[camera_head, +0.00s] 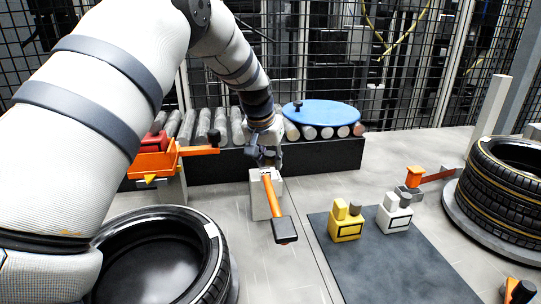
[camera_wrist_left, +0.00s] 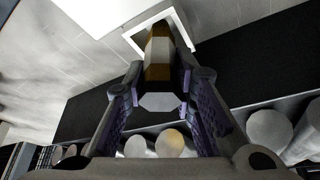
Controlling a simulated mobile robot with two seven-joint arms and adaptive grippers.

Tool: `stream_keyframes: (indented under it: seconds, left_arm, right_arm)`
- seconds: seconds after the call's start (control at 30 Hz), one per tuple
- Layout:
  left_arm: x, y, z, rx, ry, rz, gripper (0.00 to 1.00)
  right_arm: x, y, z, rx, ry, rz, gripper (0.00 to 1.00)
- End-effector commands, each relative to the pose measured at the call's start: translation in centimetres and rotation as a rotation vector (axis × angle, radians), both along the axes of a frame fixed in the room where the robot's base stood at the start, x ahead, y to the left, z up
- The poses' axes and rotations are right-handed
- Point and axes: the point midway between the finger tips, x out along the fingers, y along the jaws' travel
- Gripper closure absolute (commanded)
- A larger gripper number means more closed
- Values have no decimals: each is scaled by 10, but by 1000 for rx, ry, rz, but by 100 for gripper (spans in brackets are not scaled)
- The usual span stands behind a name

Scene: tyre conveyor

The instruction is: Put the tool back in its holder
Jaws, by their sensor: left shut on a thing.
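The tool has an orange handle (camera_head: 270,192) and a dark block-shaped head (camera_head: 285,230). My left gripper (camera_head: 265,157) is shut on the handle's far end, and the head hangs toward the near side. In the left wrist view, the fingers (camera_wrist_left: 158,105) flank the orange-and-grey handle end (camera_wrist_left: 158,60). My right gripper is out of view.
A roller conveyor (camera_head: 330,155) with a blue disc (camera_head: 320,112) stands behind. A tyre (camera_head: 160,255) lies at the near left; stacked tyres (camera_head: 500,190) stand right. An orange tool stand (camera_head: 160,155) is left.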

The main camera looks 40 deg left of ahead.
Motion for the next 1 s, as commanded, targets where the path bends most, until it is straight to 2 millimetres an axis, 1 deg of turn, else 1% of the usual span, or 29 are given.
stream_keyframes:
  seconds: [0.17,0.2,0.27,0.53,0.63,0.67,0.77,0.9,1.0]
  left_arm:
    - [0,0,1,0,-1,0,100]
    - [0,0,1,0,-1,0,67]
    - [0,0,1,0,-1,0,53]
    - [0,0,1,0,0,0,52]
    - [-2,-1,8,1,-2,-1,52]
    - [-3,-2,12,1,-3,-1,52]
    - [-12,-5,36,1,-6,0,52]
    - [-26,-10,72,1,-6,1,52]
    - [-35,-13,92,1,-4,0,52]
  right_arm:
    - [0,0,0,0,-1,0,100]
    - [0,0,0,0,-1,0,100]
    - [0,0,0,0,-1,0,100]
    - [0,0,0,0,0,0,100]
    - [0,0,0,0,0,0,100]
    - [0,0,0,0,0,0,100]
    - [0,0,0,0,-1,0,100]
    - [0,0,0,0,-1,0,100]
    - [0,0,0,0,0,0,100]
